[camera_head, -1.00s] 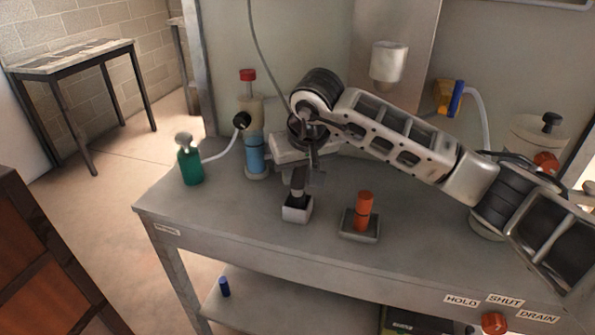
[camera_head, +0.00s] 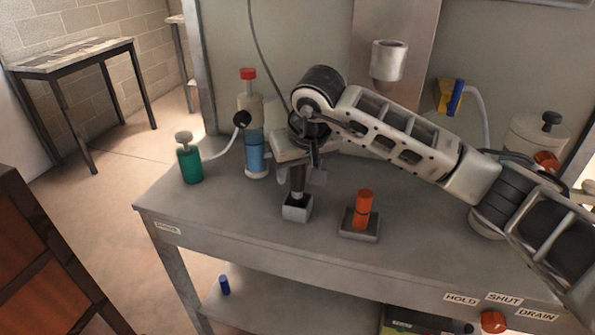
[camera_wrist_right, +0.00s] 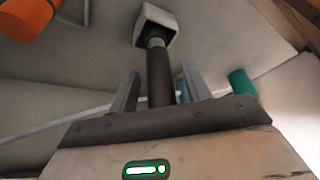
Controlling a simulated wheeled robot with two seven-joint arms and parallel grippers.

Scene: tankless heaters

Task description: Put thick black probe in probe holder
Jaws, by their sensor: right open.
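The thick black probe (camera_head: 297,185) stands upright with its lower end in a small light-grey square holder (camera_head: 296,213) on the bench. In the right wrist view the black probe (camera_wrist_right: 160,75) runs between the two fingers, and its far end is in the square holder (camera_wrist_right: 157,26). My right gripper (camera_head: 303,175) is open above the holder, with a finger on each side of the probe. In the wrist view the open fingers (camera_wrist_right: 157,85) show gaps beside the probe. The probe's near end is hidden behind the gripper body. My left gripper is not in view.
An orange cylinder (camera_head: 363,207) stands in a grey square base (camera_head: 346,231) to the right. A green bottle (camera_head: 190,166) and a blue-filled cylinder with a red cap (camera_head: 255,150) stand at left. A white cup (camera_head: 388,60) is on the back panel. The bench front is clear.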

